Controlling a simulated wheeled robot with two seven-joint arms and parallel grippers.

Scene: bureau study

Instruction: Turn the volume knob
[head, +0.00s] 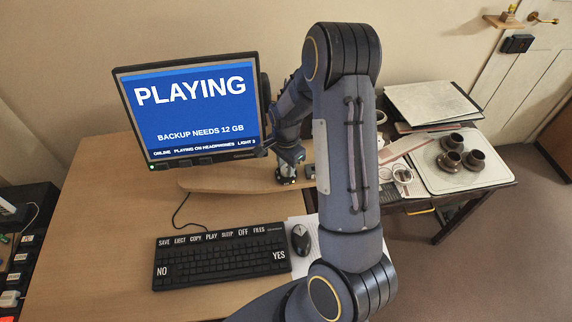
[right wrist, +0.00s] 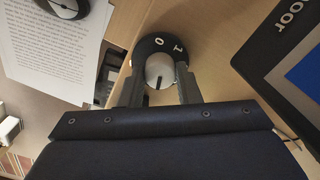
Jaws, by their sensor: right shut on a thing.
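The volume knob (right wrist: 159,70) is a pale round knob with a dark pointer line, on a black base (right wrist: 150,43) marked 0 and 1. In the right wrist view the line lies towards my palm, away from the marks. My right gripper (right wrist: 160,78) is shut on the knob, one finger on each side. In the head view my right gripper (head: 288,172) reaches down beside the monitor (head: 190,110), and the knob is too small to make out. The screen reads PLAYING, BACKUP NEEDS 12 GB, and PLAYING ON HEADPHONES. My left gripper is not in view.
A keyboard (head: 222,258) and a mouse (head: 301,239) lie on the wooden desk (head: 90,220). A printed sheet (right wrist: 55,45) lies near the knob. A side table at right holds a tray (head: 440,178) with brown cups (head: 452,141). My arm covers part of the desk.

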